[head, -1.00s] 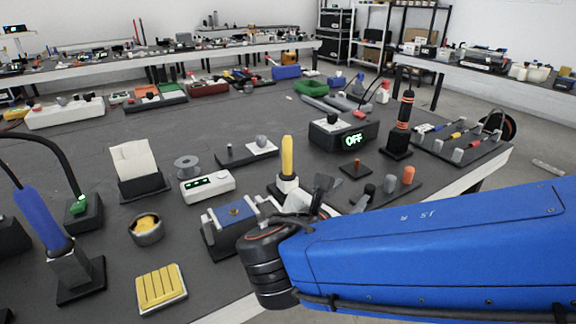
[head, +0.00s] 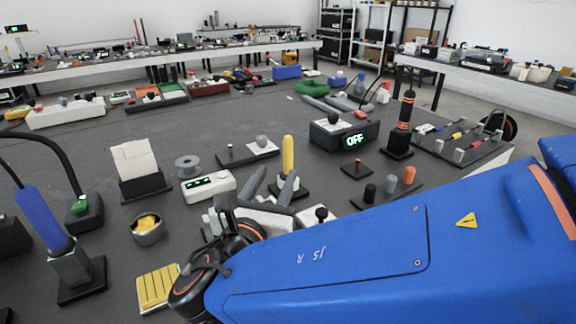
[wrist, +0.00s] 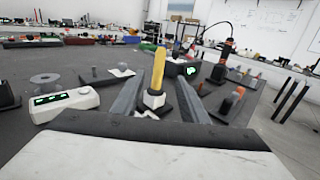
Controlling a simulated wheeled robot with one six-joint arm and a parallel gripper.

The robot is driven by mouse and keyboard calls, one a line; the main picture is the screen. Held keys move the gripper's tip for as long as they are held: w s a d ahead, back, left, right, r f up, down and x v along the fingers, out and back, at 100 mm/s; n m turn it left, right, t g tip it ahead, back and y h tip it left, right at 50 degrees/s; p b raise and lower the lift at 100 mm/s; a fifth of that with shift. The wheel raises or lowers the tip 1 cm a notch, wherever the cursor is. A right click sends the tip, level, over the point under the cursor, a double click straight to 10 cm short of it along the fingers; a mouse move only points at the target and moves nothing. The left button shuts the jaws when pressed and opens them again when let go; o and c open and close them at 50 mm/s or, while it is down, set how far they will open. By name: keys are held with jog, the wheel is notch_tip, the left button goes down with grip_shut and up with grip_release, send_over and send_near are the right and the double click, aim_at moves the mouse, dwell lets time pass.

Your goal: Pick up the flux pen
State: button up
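The flux pen looks to be the yellow pen (head: 288,155) standing upright in a small white holder on a black base. It also shows in the wrist view (wrist: 158,70), upright between my two fingers in the picture. My gripper (head: 272,180) is open and empty, its grey fingers on the near side of the holder. In the wrist view my gripper (wrist: 158,84) has one finger on each side of the pen's line, with clear gaps. The fingers partly hide the holder's base in the head view. I cannot tell how far the fingertips are from the pen.
A white device with a green display (head: 208,187) and a grey spool (head: 187,166) stand left of the pen. A black box reading OFF (head: 344,133) stands behind right. A rack with coloured pegs (head: 390,184) is close on the right.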

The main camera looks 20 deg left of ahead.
aim_at(287, 152)
jog(key=w, duration=0.8)
jog(key=w+a, duration=0.1)
jog(key=w, duration=0.3)
jog(key=shift+r, duration=0.1)
grip_shut()
